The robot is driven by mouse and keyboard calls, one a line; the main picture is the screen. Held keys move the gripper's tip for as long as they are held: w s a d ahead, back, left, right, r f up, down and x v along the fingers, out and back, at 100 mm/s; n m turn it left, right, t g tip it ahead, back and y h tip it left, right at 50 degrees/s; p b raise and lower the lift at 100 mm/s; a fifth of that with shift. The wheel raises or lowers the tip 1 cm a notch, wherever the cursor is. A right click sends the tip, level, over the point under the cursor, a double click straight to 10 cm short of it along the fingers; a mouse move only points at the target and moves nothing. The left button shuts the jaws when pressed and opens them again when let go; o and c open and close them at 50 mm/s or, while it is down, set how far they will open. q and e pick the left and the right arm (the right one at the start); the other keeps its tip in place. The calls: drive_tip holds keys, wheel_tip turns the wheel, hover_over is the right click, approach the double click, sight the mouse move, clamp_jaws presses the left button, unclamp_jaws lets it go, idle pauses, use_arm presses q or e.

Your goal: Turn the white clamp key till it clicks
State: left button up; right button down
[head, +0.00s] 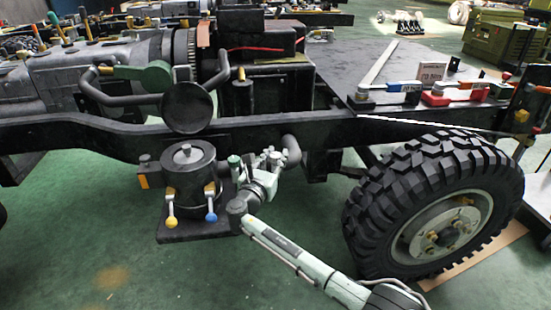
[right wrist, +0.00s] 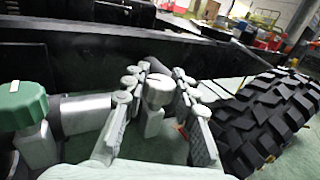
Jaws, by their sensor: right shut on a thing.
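The white clamp key (right wrist: 155,103) stands between the two fingers of my right gripper (right wrist: 160,92) in the right wrist view. The fingers are shut on it, one on each side, and its rounded top shows between them. In the head view my right gripper (head: 272,160) reaches up from the lower right to fittings beside the dark cylindrical canister under the chassis rail. The fingers largely hide the key there. My left gripper is not in view.
A green knob (right wrist: 22,105) on a pale pipe is close left of my gripper. The canister (head: 188,165) carries yellow- and blue-knobbed levers. The black chassis rail (head: 100,132) runs above, and a large tyre (head: 370,215) stands to the right. The green floor below is open.

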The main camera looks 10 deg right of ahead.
idle(0.6)
drive_tip(key=c, duration=1.2)
unclamp_jaws()
drive_tip(key=v, duration=1.2)
drive_tip(key=shift+w+a, duration=0.1)
drive_tip(key=shift+a, duration=0.05)
